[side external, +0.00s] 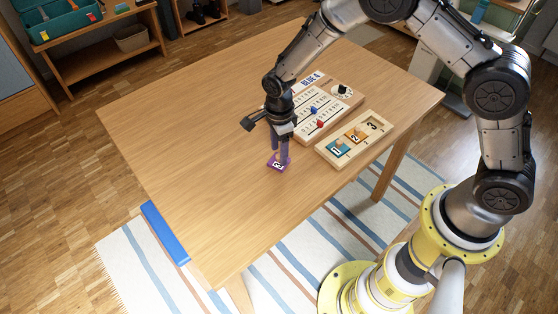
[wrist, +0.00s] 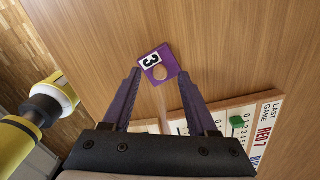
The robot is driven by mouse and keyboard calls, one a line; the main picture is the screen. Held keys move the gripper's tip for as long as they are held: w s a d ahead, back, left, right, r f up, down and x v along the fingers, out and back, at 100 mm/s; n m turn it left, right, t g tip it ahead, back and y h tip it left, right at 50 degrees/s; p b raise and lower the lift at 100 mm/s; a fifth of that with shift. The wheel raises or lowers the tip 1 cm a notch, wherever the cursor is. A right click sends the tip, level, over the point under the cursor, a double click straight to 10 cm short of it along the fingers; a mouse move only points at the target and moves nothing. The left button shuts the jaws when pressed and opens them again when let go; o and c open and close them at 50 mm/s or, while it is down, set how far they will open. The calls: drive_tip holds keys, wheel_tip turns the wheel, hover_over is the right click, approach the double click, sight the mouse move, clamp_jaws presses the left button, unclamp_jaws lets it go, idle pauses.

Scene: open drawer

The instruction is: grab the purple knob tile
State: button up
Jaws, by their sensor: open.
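The purple knob tile (side external: 280,166) lies flat on the wooden table, left of the number tray. In the wrist view the purple tile (wrist: 171,61) shows a white label with a black 3 and a round pale wooden knob (wrist: 160,73). My gripper (side external: 280,155) points down over the tile. In the wrist view my gripper (wrist: 161,71) is open, with one purple finger on each side of the knob and gaps between. The exact height of the fingertips over the tile is hard to tell.
The table's left part (side external: 185,130) is clear.

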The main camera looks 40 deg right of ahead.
drive_tip(key=shift+f, duration=0.6)
clamp_jaws()
drive_tip(key=shift+r, duration=0.15)
